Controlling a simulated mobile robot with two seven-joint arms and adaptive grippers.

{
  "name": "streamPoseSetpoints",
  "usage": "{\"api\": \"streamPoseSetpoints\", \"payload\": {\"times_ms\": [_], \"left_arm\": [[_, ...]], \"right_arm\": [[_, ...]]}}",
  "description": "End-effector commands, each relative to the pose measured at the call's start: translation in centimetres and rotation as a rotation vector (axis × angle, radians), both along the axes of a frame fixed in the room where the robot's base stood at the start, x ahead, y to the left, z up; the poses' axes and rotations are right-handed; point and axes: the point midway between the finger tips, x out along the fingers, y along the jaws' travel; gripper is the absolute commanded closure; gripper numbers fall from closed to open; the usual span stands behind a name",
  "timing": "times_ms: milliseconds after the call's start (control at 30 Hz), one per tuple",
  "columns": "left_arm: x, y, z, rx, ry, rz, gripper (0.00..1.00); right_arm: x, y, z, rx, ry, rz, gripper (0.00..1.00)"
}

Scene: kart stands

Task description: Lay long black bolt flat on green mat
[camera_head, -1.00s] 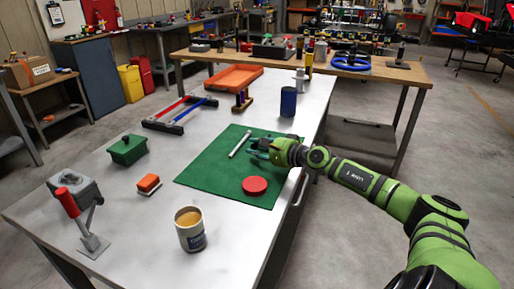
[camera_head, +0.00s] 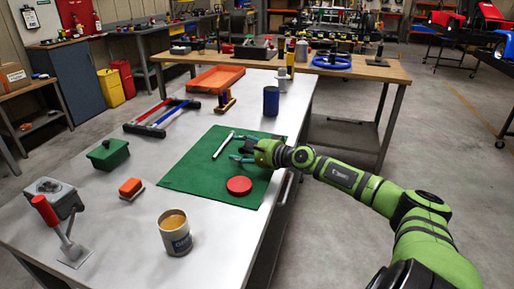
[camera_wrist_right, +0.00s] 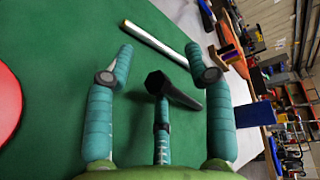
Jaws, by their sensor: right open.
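The long black bolt (camera_wrist_right: 184,95) shows in the right wrist view with its hex head towards the picture's centre and its shank slanting down to the right, over the green mat (camera_wrist_right: 60,40). It appears to lie on the mat, though I cannot see the contact clearly. My right gripper (camera_wrist_right: 158,55) is open, its teal fingers spread on either side of the bolt. In the head view the right gripper (camera_head: 238,149) is low over the right part of the green mat (camera_head: 195,172), and I cannot make out the bolt. My left gripper is not in view.
A silver rod (camera_head: 223,145) and a red disc (camera_head: 239,186) lie on the mat near the gripper. A blue cylinder (camera_head: 271,101) stands behind it. An orange block (camera_head: 131,188), a green box (camera_head: 108,154) and a can (camera_head: 175,235) stand left and in front.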

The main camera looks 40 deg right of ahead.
Motion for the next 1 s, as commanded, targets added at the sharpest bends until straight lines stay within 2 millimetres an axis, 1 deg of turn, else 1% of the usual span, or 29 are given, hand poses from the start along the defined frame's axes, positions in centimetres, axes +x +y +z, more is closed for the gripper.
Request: {"api": "streamPoseSetpoints", "payload": {"times_ms": [633, 1000], "left_arm": [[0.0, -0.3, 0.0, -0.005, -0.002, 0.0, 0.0], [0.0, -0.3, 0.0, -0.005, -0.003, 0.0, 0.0]], "right_arm": [[-5.5, -0.9, 1.1, -0.002, 0.003, 0.002, 0.47], [-9.7, -1.5, 2.2, 0.003, -0.001, 0.003, 0.47]]}}
